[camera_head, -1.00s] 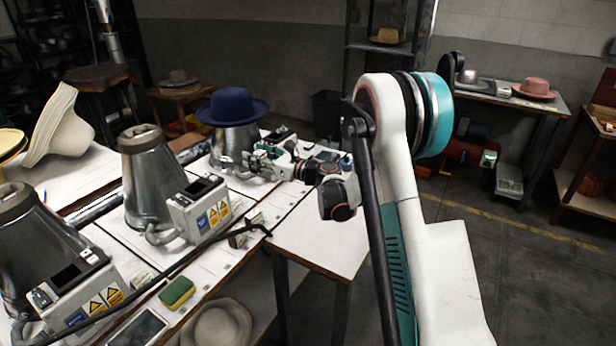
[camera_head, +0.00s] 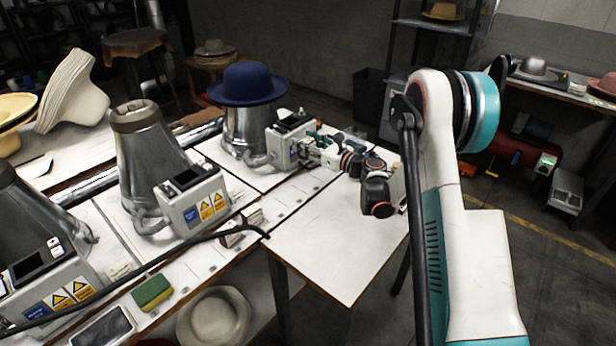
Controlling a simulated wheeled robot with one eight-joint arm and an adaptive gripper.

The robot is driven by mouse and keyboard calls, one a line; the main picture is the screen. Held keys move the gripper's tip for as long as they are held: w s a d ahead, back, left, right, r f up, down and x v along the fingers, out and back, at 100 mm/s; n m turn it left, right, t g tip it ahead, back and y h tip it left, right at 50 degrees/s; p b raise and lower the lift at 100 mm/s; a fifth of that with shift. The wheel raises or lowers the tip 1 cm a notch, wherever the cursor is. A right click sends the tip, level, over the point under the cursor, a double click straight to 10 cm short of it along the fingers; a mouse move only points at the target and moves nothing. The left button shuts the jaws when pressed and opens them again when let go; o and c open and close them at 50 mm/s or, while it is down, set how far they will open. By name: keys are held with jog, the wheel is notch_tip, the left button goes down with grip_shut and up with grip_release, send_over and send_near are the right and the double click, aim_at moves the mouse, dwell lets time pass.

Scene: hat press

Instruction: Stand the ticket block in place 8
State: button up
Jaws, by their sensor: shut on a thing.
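My gripper (camera_head: 312,152), with green and white fingers, is beside the control box of the far hat press, above the front strip of the white bench. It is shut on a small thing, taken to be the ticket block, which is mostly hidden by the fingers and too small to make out. The bench's front strip (camera_head: 272,211) carries a row of marked places with small labels. Their numbers are too small to read, so I cannot tell which is place 8.
The far press (camera_head: 247,128) bears a blue hat (camera_head: 246,84). Another metal press (camera_head: 150,160) stands nearer, with its control box (camera_head: 194,203). Small pale blocks (camera_head: 240,231), a black cable and a green-yellow sponge (camera_head: 152,292) lie along the front.

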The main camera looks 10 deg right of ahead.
notch_tip(320, 180, down, 11)
jog(key=b, duration=0.3)
jog(key=shift+f+b, duration=0.15)
jog(key=shift+b, duration=0.15)
jog(key=shift+f, duration=0.1)
jog(key=o, duration=1.2)
jog(key=shift+c, duration=0.2)
jog(key=shift+s+d, duration=0.15)
jog(key=shift+s, duration=0.1)
jog(key=p+v, duration=0.2)
jog(key=v, duration=0.8)
jog(key=shift+d+p, duration=0.1)
jog(key=shift+p, duration=0.25)
jog(key=shift+s+d, duration=0.3)
jog(key=shift+s, duration=0.3)
